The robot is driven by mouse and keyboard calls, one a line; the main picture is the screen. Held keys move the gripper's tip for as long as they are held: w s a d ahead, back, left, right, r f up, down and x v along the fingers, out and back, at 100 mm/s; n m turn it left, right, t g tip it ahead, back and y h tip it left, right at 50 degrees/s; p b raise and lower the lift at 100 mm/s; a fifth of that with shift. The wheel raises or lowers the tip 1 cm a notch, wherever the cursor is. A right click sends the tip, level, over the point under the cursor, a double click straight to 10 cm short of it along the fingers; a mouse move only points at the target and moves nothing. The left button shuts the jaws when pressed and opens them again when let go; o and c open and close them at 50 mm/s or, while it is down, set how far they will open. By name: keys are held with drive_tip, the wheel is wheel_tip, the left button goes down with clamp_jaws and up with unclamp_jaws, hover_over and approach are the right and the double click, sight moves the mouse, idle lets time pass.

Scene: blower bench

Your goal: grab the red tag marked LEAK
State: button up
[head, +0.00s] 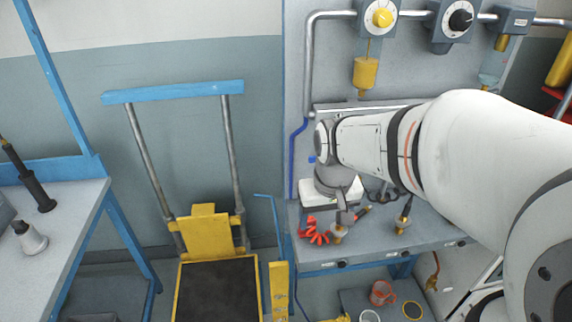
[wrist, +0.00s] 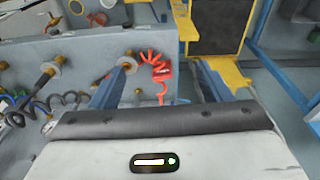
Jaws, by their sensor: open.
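In the wrist view a small red tag (wrist: 162,73) hangs on an orange-red coiled cord (wrist: 148,56) at the edge of the grey bench; its lettering is too small to read. My gripper (wrist: 160,66) is open, and the tag shows between its two fingers, with nothing held. I cannot tell how far the tag is from the fingertips. The tag is not clearly distinct from the coil there.
Brass fittings with black cords stand on the bench (head: 435,236), one right of my gripper (head: 403,222). A yellow cart (head: 203,222) with a black platform stands left of the bench. A red cup (head: 382,292) is on a lower shelf.

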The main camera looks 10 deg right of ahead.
drive_tip(key=g+b, duration=0.2)
hover_over(307, 232)
drive_tip(key=shift+n, duration=0.3)
wheel_tip(307, 232, down, 10)
drive_tip(key=shift+w+d+f, duration=0.1)
drive_tip(key=shift+d+f, duration=0.05)
drive_tip(key=shift+w+f, duration=0.2)
drive_tip(key=shift+f, duration=0.3)
wheel_tip(307, 232, down, 7)
drive_tip(key=shift+f+p, duration=0.15)
drive_tip(key=shift+p, duration=0.15)
drive_tip(key=c, duration=1.1)
